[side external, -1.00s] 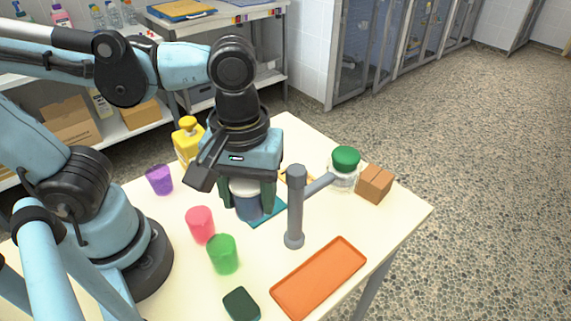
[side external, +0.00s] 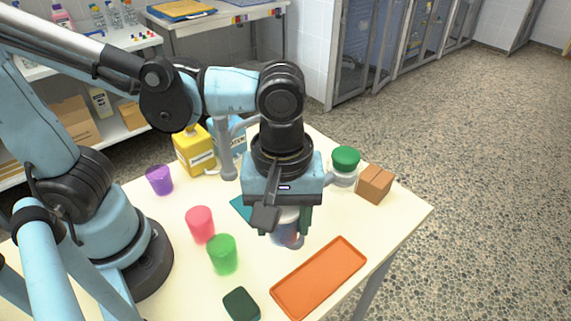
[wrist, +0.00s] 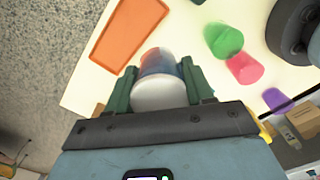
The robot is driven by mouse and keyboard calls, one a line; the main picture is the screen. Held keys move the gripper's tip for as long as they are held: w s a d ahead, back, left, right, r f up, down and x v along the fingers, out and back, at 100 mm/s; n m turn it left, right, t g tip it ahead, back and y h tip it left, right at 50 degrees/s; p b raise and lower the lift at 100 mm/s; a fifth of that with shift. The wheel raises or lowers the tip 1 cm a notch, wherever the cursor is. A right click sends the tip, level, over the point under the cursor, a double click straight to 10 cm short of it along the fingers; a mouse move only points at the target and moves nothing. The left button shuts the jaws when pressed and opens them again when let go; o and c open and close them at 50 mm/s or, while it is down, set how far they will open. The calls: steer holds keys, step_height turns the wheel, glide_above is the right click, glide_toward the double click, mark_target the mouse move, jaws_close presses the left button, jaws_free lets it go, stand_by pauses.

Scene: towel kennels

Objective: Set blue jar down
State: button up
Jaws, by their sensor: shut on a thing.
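The blue jar (side external: 287,229) has a pale lid and is mostly covered by my gripper in the side view. It also shows in the wrist view (wrist: 160,70), where its white lid faces the camera and its body is blurred with blue and reddish tones. My gripper (side external: 285,225) points down and is shut on the jar, with a green finger on each side. The gripper also shows in the wrist view (wrist: 160,85). I cannot tell whether the jar's bottom touches the table (side external: 400,215).
An orange tray (side external: 320,278) lies in front. Green (side external: 223,255), pink (side external: 200,225) and purple (side external: 159,179) cups stand left. A teal mat (side external: 240,207) is partly covered. Green-lidded jar (side external: 345,160) and brown box (side external: 374,184) stand right. A grey post (side external: 227,150) stands behind.

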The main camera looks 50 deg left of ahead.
steer(key=n, duration=0.2)
glide_above(307, 288)
steer(key=a, duration=0.1)
steer(key=f, duration=0.2)
steer(key=shift+d+f, duration=0.15)
steer(key=shift+f, duration=1.2)
steer(key=shift+d+f, duration=0.2)
steer(key=shift+f, duration=1.1)
steer(key=shift+d+f, duration=0.15)
steer(key=shift+f, duration=1.2)
steer(key=shift+f, duration=0.15)
steer(key=o, duration=0.9)
steer(key=shift+o, duration=0.2)
step_height(307, 288, up, 12)
steer(key=shift+r, duration=0.2)
